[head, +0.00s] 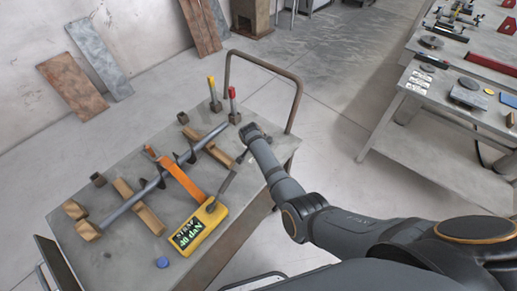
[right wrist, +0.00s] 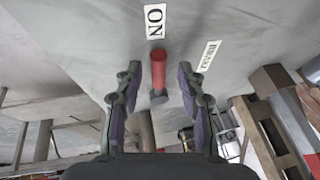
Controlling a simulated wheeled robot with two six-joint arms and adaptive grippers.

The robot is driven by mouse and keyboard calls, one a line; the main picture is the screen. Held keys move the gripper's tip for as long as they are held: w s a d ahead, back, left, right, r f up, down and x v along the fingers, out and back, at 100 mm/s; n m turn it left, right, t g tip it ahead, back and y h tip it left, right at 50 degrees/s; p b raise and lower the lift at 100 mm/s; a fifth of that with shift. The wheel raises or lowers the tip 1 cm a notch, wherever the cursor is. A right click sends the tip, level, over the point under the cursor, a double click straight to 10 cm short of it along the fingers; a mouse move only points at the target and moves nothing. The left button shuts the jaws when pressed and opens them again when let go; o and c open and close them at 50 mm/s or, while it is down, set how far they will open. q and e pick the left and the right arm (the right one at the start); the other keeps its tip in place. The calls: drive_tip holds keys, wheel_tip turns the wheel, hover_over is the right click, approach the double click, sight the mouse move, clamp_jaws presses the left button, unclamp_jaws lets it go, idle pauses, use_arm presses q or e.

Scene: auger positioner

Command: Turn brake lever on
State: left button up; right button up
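The brake lever (head: 233,104) has a red handle and stands upright at the far right corner of the cart top in the head view. In the right wrist view the red lever (right wrist: 158,70) lies between my two fingers, with an ON label (right wrist: 154,21) just beyond its tip and a label that seems to read BRAKE (right wrist: 208,56) to the right. My right gripper (right wrist: 156,85) is open around the lever, with visible gaps on both sides. In the head view my right gripper (head: 248,131) is close to the lever's base. My left gripper is not in view.
A yellow-topped lever (head: 212,92) stands left of the red one. The cart (head: 120,258) carries an auger (head: 150,186) on wooden blocks, an orange strap (head: 182,180), a yellow STRAP box (head: 198,231) and a blue cap (head: 162,262). A handrail (head: 297,98) curves behind the levers.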

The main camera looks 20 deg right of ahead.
wheel_tip(320, 180, up, 10)
idle(0.4)
